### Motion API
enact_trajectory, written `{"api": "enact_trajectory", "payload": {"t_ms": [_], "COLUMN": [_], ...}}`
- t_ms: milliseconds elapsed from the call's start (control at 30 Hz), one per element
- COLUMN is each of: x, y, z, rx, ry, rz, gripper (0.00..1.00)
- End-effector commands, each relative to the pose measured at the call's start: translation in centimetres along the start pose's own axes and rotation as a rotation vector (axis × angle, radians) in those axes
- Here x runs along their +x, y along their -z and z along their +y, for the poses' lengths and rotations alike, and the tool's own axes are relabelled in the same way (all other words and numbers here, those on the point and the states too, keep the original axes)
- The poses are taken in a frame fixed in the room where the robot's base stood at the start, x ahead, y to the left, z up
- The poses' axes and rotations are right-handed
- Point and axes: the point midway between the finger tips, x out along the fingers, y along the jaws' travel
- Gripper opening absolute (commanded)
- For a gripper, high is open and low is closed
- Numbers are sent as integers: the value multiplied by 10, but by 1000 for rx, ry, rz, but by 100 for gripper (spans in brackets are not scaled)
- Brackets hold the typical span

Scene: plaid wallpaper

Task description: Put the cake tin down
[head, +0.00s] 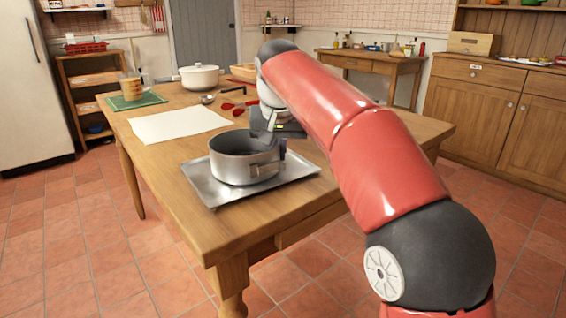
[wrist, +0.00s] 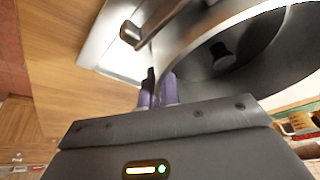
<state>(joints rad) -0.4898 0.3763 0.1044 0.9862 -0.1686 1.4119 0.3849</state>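The cake tin (head: 238,168) is a round grey metal tin with a clasp on its side. It is upright over a shiny metal tray (head: 207,190) at the table's near corner; I cannot tell whether its base touches the tray. My gripper (head: 282,150) is at the tin's right rim. In the wrist view the purple finger pads (wrist: 157,93) close on the tin's wall, with the tin's inside (wrist: 230,55) at upper right and the clasp (wrist: 131,33) at upper left. The fingertips are partly hidden by the gripper body.
On the wooden table (head: 165,160) are a white paper sheet (head: 178,125), a white pot (head: 200,77), a ladle (head: 207,99), red utensils (head: 240,105) and a mug (head: 131,88) on a green mat (head: 150,99). Bare wood lies left of the tray.

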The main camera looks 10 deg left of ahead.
Motion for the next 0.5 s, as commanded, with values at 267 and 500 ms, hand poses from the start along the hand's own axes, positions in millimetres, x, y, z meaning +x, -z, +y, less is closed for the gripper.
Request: {"api": "enact_trajectory", "payload": {"t_ms": [267,500], "x": [0,3], "y": [0,-1], "z": [-1,0], "rx": [0,0], "ry": [1,0], "rz": [3,1], "gripper": [0,22]}}
